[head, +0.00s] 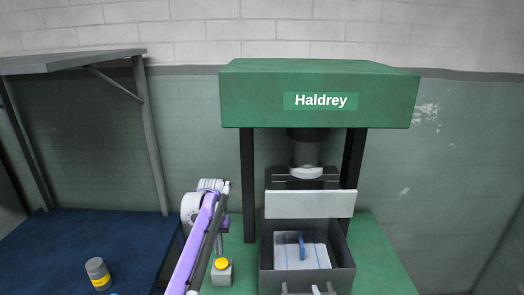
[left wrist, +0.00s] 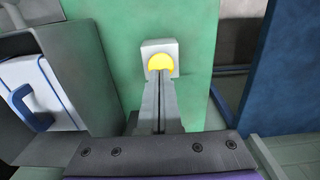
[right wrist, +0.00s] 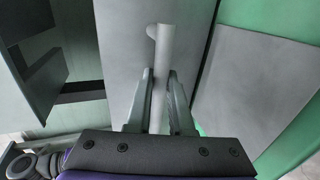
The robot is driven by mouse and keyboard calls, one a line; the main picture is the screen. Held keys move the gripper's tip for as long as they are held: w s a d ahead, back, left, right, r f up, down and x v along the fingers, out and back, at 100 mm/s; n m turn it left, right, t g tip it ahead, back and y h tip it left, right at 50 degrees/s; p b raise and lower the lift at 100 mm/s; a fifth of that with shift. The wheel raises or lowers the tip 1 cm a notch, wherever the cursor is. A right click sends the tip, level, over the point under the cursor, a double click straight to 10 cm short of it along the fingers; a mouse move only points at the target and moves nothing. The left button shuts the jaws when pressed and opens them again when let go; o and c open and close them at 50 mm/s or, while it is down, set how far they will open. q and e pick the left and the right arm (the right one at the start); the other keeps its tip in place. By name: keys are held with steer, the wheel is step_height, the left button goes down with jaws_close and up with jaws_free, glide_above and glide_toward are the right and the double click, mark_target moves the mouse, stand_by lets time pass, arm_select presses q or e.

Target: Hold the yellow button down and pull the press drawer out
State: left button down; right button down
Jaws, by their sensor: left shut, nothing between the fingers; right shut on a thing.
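The yellow button (head: 221,264) sits on a pale grey box left of the press; it also shows in the left wrist view (left wrist: 160,61). My left gripper (left wrist: 160,76) is shut and empty, its tips against the button as far as I can tell. How deep the button is pressed is unclear. The dark grey press drawer (head: 343,276) is open at the top, in front of the green press (head: 240,100). A white block with a blue handle (head: 302,246) lies inside. My right gripper (right wrist: 161,78) is shut on the pale drawer handle (right wrist: 163,42).
A pale panel (head: 310,204) stands behind the drawer, under the press ram (head: 307,150). A grey can with a yellow band (head: 97,270) stands on the blue surface (head: 60,245) at left. A grey shelf frame (head: 150,130) rises behind it.

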arm_select(q)
steer(key=shift+s+r, duration=0.35)
steer(key=shift+s, duration=0.55)
steer(key=shift+s+r, duration=0.4)
steer(key=shift+s, duration=0.55)
steer(key=shift+s+r, duration=0.35)
steer(key=shift+s, duration=0.55)
arm_select(e)
steer(key=shift+s+f, duration=0.1)
steer(key=shift+f, duration=0.1)
steer(key=c, duration=0.7)
jaws_free()
steer(key=shift+o, duration=0.7)
steer(key=shift+r, duration=0.1)
arm_select(q)
steer(key=shift+w, duration=0.1)
arm_select(e)
steer(key=v, duration=1.1)
steer(key=shift+s+r, duration=0.15)
steer(key=shift+s, duration=0.25)
